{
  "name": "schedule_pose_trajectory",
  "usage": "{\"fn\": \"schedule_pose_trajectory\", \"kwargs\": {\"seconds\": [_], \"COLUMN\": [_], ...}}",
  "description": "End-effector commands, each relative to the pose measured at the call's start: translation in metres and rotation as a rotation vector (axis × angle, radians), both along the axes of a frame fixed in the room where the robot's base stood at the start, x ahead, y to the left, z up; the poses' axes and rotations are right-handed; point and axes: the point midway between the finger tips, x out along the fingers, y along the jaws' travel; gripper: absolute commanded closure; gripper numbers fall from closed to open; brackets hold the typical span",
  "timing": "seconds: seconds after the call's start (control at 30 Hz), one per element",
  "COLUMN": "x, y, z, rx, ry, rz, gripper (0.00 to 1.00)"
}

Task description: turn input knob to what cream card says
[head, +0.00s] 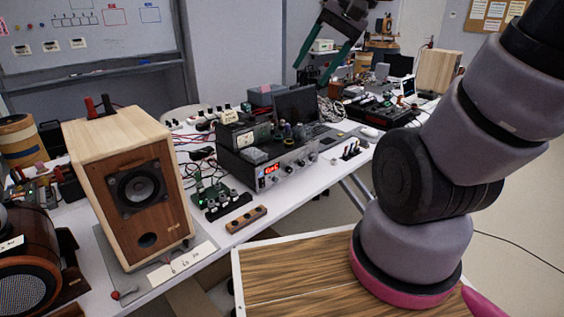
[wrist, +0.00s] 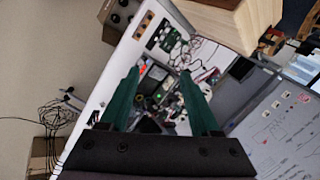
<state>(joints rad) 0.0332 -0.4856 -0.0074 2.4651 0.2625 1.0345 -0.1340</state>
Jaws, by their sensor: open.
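The amplifier (head: 262,172) stands mid-table with a lit red display and several knobs on its front. A round knob (head: 313,156) sits near its right end; I cannot tell which knob is the input one. A small cream card (head: 230,116) stands at the amplifier's back left, its writing too small to read. Another pale card (head: 182,262) with faint marks lies before the speaker. My gripper (head: 309,75) is raised above the far part of the table, open and empty, apart from the amplifier. In the wrist view its green fingers (wrist: 159,72) are spread above the cluttered table.
A wooden speaker (head: 142,190) stands at the left front. A green circuit board (head: 208,195) and a wooden block with holes (head: 246,219) lie before the amplifier. A laptop (head: 297,104) and cables crowd behind it. A whiteboard (head: 90,38) stands at the back left.

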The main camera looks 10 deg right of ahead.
Motion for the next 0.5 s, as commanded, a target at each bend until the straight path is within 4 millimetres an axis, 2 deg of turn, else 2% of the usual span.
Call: {"fn": "schedule_pose_trajectory", "kwargs": {"seconds": [0.03,0.17,0.3,0.5], "x": [0.009,0.031,0.062,0.115], "y": [0.008,0.031,0.050,0.062], "z": [-0.012,-0.032,-0.053,-0.089], "rx": [0.064,0.243,0.442,0.722], "ry": [0.072,0.218,0.348,0.480], "rz": [-0.012,-0.049,-0.114,-0.258], "gripper": [0.36,0.36,0.36,0.36]}}
